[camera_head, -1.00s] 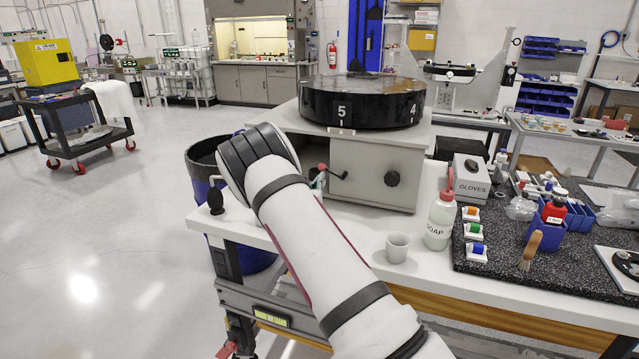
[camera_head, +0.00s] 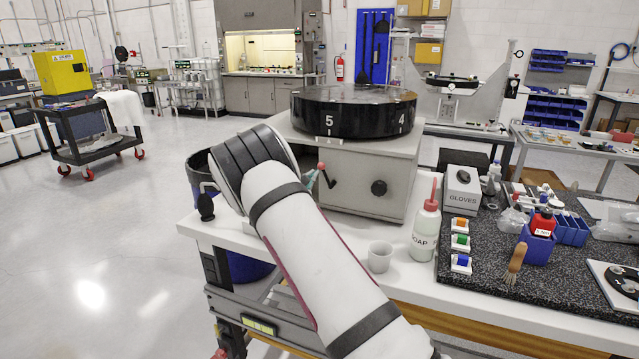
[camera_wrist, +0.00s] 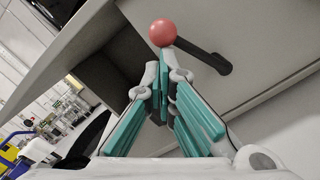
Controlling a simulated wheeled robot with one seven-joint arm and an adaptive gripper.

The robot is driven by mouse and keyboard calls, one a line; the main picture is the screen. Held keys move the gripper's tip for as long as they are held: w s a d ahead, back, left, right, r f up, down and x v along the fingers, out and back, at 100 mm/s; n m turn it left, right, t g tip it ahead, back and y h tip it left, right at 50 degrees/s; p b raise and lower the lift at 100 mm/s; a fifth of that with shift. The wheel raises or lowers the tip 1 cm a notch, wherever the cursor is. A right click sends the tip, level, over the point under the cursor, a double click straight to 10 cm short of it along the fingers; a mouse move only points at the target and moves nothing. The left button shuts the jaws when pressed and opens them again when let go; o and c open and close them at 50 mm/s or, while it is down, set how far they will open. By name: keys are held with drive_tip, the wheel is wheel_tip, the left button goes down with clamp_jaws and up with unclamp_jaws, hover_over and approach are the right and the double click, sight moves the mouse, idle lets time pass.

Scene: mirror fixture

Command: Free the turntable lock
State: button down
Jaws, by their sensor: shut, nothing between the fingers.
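The black turntable drum (camera_head: 354,112), marked 5 and 4, sits on a grey cabinet (camera_head: 352,188). A black crank lever with a red ball knob (camera_head: 321,166) is on the cabinet's front, left of a black round knob (camera_head: 378,188). The lever slants up and left from its pivot. My gripper (camera_head: 312,180) is beside the red knob, partly hidden behind my arm. In the wrist view my gripper (camera_wrist: 163,62) has its teal fingers together, tips just under the red ball (camera_wrist: 163,33). I cannot tell whether they touch it. The black lever arm (camera_wrist: 204,56) runs right from there.
A dark speckled mat (camera_head: 480,285) holds small items. A dark bin is at the bench's left.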

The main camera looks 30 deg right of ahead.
drive_tip(key=m, duration=0.1)
drive_tip(key=s+d+r+m+p, duration=0.1)
drive_tip(key=m, duration=0.1)
drive_tip(key=shift+s+r, duration=0.2)
drive_tip(key=shift+r, duration=0.1)
drive_tip(key=shift+s+d, duration=0.1)
idle(0.6)
